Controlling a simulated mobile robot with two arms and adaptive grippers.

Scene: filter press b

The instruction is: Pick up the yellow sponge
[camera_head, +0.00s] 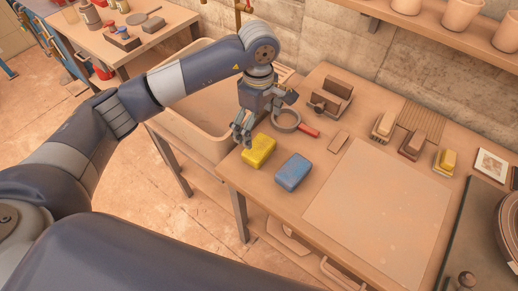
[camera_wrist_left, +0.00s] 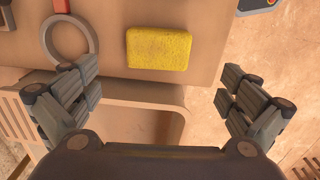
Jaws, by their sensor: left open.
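The yellow sponge (camera_head: 259,151) lies flat near the left edge of the wooden table, beside a blue sponge (camera_head: 293,172). In the left wrist view the yellow sponge (camera_wrist_left: 159,48) lies beyond the fingertips, roughly midway between them. My left gripper (camera_head: 241,138) is above the table edge, just up and left of the yellow sponge in the head view. In the left wrist view the left gripper (camera_wrist_left: 160,85) has its fingers wide apart, with nothing between them. My right gripper is not in view.
A ring-shaped tool with a red handle (camera_head: 309,130) lies behind the sponges. A beige sink basin (camera_head: 182,138) adjoins the table on the left. A pale board (camera_head: 380,205) covers the table's middle. Brushes (camera_head: 384,127) and small blocks stand toward the back wall.

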